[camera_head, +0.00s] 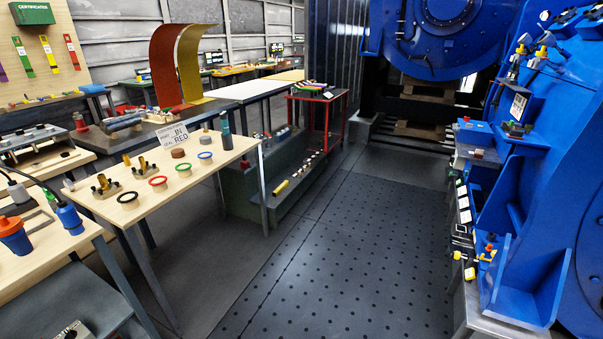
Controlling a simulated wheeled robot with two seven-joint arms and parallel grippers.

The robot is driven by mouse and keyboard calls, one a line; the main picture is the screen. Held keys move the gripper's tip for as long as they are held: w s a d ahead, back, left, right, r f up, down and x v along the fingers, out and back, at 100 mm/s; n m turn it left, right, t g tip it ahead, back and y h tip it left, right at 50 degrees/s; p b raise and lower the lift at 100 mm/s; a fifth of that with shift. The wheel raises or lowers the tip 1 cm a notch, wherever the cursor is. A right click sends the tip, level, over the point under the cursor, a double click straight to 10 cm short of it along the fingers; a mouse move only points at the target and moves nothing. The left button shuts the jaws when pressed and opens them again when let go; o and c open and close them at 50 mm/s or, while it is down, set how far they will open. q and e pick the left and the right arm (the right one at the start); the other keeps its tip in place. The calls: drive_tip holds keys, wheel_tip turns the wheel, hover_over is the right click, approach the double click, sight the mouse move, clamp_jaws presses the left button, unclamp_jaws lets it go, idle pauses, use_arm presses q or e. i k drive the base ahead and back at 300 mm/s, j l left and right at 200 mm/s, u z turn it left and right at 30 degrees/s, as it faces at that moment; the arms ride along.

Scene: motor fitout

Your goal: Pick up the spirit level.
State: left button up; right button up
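I cannot pick out a spirit level for certain. A small yellow bar-like thing (281,188) lies on the low green step (262,206) left of centre, but it is too small to tell what it is. Several small yellow and black things (469,262) lie at the right beside the big blue motor housing, also too small to name. Neither of my grippers shows in the head view.
A wooden table (216,172) with coloured rings, brass fittings and a white sign (172,135) stands at the left. A red-framed cart (326,110) stands beyond the green step. The blue motor housing (545,190) fills the right. The dark dotted floor (350,240) between is clear.

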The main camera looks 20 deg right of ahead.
sight(276, 192)
drive_tip(key=i+z, duration=0.2)
drive_tip(key=i, duration=0.8)
drive_tip(key=i+j+z, duration=0.1)
drive_tip(key=i+z, duration=0.15)
drive_tip(key=i, duration=0.75)
drive_tip(key=i+l+u, duration=0.1)
drive_tip(key=u, duration=0.3)
drive_tip(key=i+l+u, duration=0.15)
drive_tip(key=u, duration=0.3)
